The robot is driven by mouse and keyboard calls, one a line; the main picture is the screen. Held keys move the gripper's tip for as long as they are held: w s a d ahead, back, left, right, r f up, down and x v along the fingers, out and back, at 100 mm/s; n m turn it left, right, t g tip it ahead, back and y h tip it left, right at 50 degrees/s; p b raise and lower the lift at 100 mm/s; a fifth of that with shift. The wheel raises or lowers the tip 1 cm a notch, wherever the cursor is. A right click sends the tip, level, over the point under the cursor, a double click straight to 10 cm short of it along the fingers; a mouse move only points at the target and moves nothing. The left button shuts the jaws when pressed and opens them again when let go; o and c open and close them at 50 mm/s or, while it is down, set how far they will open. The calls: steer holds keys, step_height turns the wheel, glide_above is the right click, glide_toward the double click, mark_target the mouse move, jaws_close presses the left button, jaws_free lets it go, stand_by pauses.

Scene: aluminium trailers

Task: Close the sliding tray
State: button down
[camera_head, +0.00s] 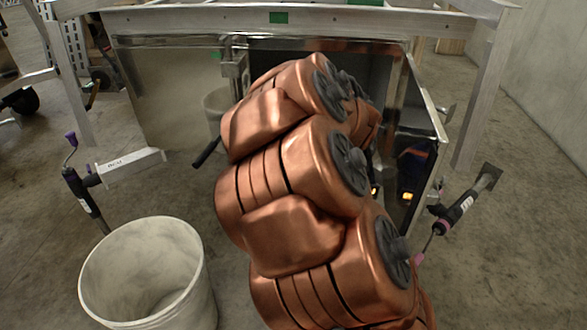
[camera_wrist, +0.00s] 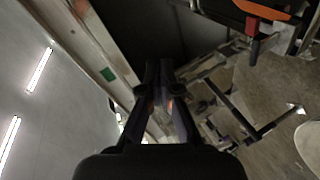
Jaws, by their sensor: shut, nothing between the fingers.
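A shiny metal box (camera_head: 165,95) hangs under an aluminium trailer frame in the head view. Its right part is open, with a dark interior (camera_head: 382,72) and a metal panel (camera_head: 428,100) standing out at the right. I cannot clearly make out the sliding tray; my copper arm covers much of the opening. My gripper is hidden behind the arm in the head view. In the wrist view my gripper (camera_wrist: 160,72) is shut and empty, its fingers pointing toward a dark surface or opening (camera_wrist: 150,30). Whether the fingertips touch anything cannot be told.
A white bucket (camera_head: 145,272) stands at the front left. A crank-handled leg (camera_head: 82,190) is at the left and another cranked part (camera_head: 462,208) at the right. The trailer frame rail (camera_head: 330,20) crosses above the box. Concrete floor at the far right is clear.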

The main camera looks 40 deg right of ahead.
steer(key=w+a+f+n+t+y+b, duration=0.1)
steer(key=a+f+n+y+b, duration=0.3)
steer(key=f, duration=0.5)
steer(key=a+f+n+t+y+b, duration=0.1)
steer(key=a+f+n+y+b, duration=0.1)
steer(key=f+n+y, duration=0.5)
steer(key=w+f+m, duration=0.1)
steer(key=w+f, duration=0.2)
steer(key=w, duration=0.3)
steer(key=w+d+f+m+h, duration=0.1)
steer(key=w+f+m, duration=0.1)
steer(key=w+f, duration=0.2)
steer(key=shift+w+d+f+b, duration=0.15)
steer(key=shift+w+f+b, duration=0.15)
steer(key=shift+w, duration=0.55)
